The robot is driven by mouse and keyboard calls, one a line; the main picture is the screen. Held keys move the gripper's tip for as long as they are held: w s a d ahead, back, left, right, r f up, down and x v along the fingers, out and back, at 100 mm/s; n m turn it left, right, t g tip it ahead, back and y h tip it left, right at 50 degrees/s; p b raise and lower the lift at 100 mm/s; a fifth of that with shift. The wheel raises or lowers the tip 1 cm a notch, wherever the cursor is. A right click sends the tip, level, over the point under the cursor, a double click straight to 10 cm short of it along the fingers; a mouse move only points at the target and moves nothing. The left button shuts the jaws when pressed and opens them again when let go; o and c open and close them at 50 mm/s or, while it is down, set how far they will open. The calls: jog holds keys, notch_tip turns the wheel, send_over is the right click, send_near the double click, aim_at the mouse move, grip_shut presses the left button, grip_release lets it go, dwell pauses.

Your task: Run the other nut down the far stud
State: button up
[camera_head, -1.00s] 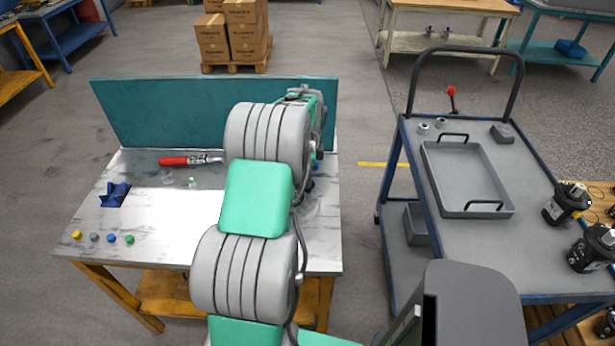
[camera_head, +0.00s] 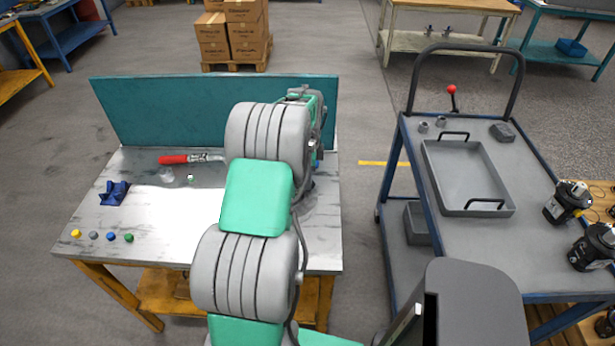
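My arm, grey and green, reaches over the workbench (camera_head: 140,230) and covers its right part. The wrist end of the arm is near the teal back panel (camera_head: 160,112). My gripper's fingers are hidden behind the arm, so I cannot see what they hold or touch. The far stud and any nut on it are hidden too. Two small grey pieces, a left one (camera_head: 423,127) and a right one (camera_head: 441,122), stand on the cart's far left corner. They are too small to identify for sure.
The bench's left middle is mostly clear.

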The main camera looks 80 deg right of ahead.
jog(key=shift+s+r, duration=0.1)
jog(key=shift+r, duration=0.4)
jog(key=n, duration=1)
jog(key=shift+n, duration=0.6)
jog(key=shift+c, duration=0.4)
grip_shut()
